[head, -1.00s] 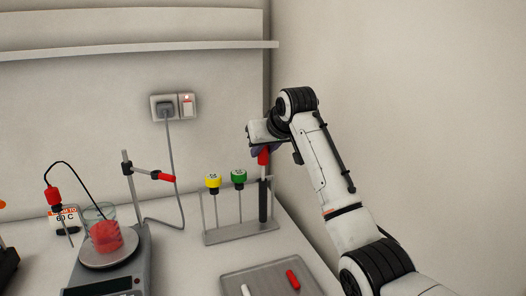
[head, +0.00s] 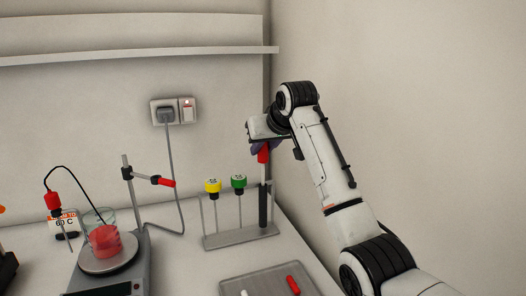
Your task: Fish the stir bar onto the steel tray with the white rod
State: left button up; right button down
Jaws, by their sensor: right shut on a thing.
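My right gripper (head: 262,148) is shut on the red top (head: 263,156) of a rod at the right end of the rack (head: 240,236). Below the red top a thin pale shaft leads to a thick dark section (head: 263,207) that reaches down to the rack. I cannot tell if its foot touches the rack. A glass beaker (head: 101,222) with red liquid (head: 106,241) stands on the hotplate (head: 124,273). No stir bar can be made out in it. The steel tray (head: 262,277) is at the bottom edge, partly cut off. My left gripper is not in view.
Yellow-topped (head: 213,187) and green-topped (head: 238,182) rods stand in the rack. A white piece (head: 244,293) and a red piece (head: 293,284) lie on the tray. A clamp stand (head: 130,185) and a cabled probe (head: 54,202) are near the beaker. A shelf (head: 140,51) crosses above.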

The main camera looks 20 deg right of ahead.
notch_tip(320, 180, up, 14)
jog(key=shift+f, duration=0.15)
dwell(2.7)
dwell(0.4)
